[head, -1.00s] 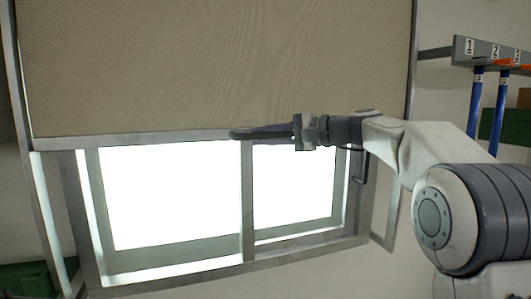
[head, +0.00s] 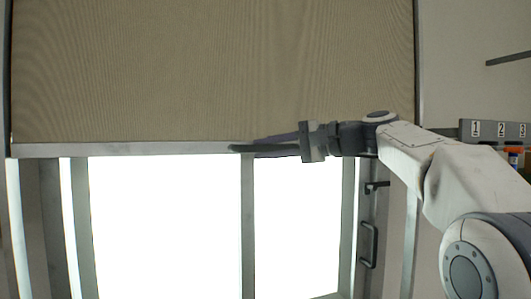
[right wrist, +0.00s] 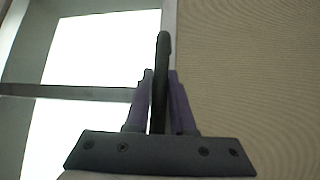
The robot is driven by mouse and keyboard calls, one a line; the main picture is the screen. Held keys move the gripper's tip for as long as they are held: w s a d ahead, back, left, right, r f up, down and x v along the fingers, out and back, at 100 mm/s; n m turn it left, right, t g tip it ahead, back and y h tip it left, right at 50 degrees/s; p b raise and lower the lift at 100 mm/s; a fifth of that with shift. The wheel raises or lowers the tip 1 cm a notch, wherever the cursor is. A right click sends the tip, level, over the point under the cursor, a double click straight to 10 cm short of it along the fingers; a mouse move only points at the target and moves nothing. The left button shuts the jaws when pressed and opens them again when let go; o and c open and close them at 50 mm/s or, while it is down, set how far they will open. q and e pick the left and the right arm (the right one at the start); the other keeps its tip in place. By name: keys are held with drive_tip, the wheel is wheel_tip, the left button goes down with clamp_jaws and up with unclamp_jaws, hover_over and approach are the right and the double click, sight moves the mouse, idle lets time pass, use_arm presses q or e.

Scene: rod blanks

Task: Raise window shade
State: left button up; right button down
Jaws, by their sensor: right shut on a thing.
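The beige window shade (head: 210,70) covers the upper part of the window in the head view. Its grey bottom bar (head: 120,149) runs level across, with bright glass (head: 165,225) showing below. My right gripper (head: 268,146) is at this bar, right of the middle. In the right wrist view the gripper (right wrist: 160,85) has its two purplish fingers shut on a dark pull handle (right wrist: 163,45) at the shade's lower edge. The shade (right wrist: 250,70) fills the right side of that view. My left gripper is not in view.
The window's grey frame has a centre post (head: 248,220). A dark handle (head: 369,245) is on the frame's right side, below my right arm. A numbered rack (head: 495,130) is on the wall at the right.

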drive_tip(key=c, duration=0.8)
unclamp_jaws()
drive_tip(key=shift+o, duration=0.2)
drive_tip(key=shift+s+d, duration=0.1)
drive_tip(key=shift+d, duration=0.25)
drive_tip(key=b+v, duration=0.3)
drive_tip(key=v, duration=0.7)
drive_tip(key=shift+a, duration=0.15)
